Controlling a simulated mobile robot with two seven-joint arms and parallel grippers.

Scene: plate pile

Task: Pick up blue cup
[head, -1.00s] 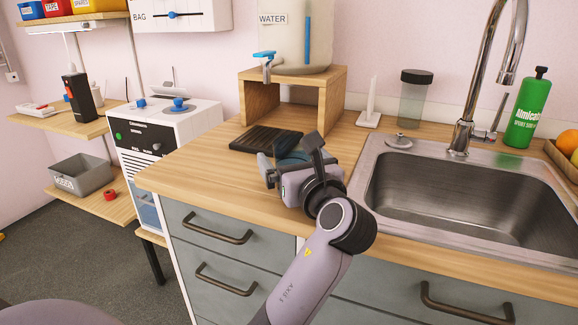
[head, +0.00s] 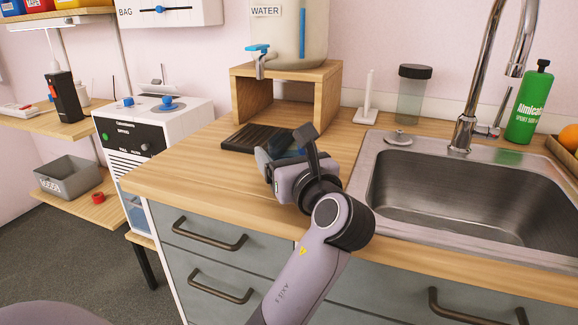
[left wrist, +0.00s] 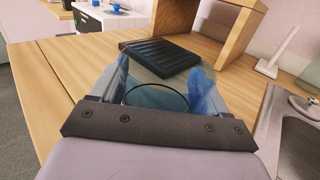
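The blue cup (left wrist: 158,97) is see-through and lies between the two fingers of my left gripper (left wrist: 160,85) in the left wrist view. Its round rim shows just beyond the gripper body, and the fingers flank it, appearing shut on its sides. In the head view the left gripper (head: 284,150) is over the counter, beside the black drip tray (head: 242,138). There the cup is mostly hidden behind the gripper, with only a dark blue patch showing. Whether the cup touches the counter cannot be told. My right gripper is not in view.
A wooden stand (head: 330,95) holds the water dispenser (head: 299,35) behind the tray. The sink (head: 450,200) and its tap (head: 465,130) are to the right. A clear jar (head: 413,98) and white upright holder (head: 368,100) stand behind. The counter's front left (head: 190,170) is clear.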

